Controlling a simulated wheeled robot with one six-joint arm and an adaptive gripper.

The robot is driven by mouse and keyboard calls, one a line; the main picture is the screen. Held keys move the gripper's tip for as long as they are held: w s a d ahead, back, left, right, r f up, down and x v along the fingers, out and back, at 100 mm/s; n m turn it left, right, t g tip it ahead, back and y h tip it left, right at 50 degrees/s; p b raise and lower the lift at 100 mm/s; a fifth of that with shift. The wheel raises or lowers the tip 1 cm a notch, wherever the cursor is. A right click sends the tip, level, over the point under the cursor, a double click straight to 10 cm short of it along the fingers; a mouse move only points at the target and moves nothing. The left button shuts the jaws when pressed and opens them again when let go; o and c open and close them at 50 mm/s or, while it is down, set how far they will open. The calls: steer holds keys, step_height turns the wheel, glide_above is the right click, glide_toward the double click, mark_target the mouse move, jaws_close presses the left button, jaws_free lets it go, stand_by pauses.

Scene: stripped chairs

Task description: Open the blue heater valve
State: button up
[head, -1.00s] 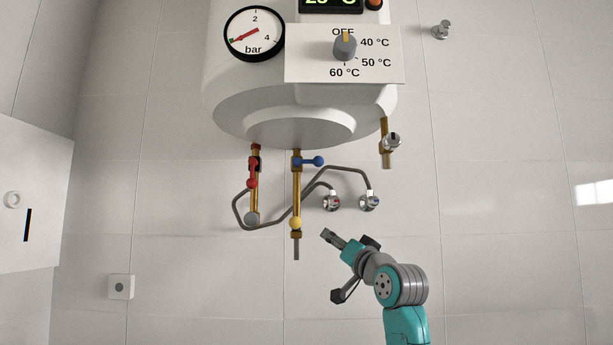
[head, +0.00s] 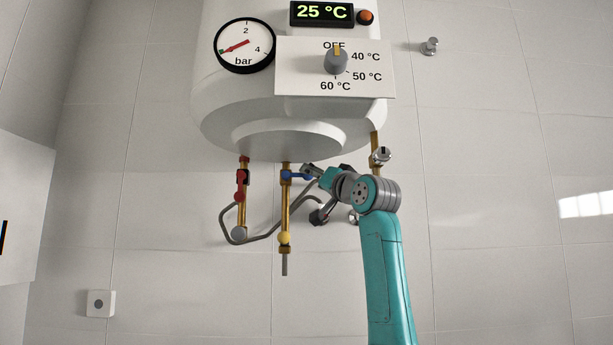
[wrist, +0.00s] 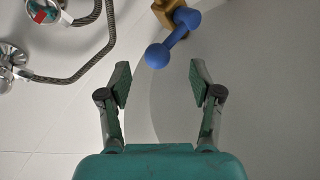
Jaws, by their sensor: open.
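The blue valve (head: 295,176) sits on a brass pipe under the white heater, its lever pointing right, crosswise to the pipe. In the wrist view the blue lever (wrist: 172,42) with its round knob shows just beyond and between my fingertips. My gripper (head: 307,170) is at the right end of the lever in the head view. In the wrist view my gripper (wrist: 160,82) is open, with nothing between its fingers. The knob end looks close to the fingertips; whether they touch is not clear.
A red valve (head: 241,184) is on the left pipe, and a yellow knob (head: 284,238) is lower on the blue valve's pipe. Grey hoses (head: 262,239) run behind. The white heater (head: 215,115) hangs just above, with a pressure gauge (head: 244,46) and temperature dial (head: 336,62).

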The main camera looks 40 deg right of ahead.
mark_target(310, 176)
steer(key=shift+x, duration=2.55)
jaws_close()
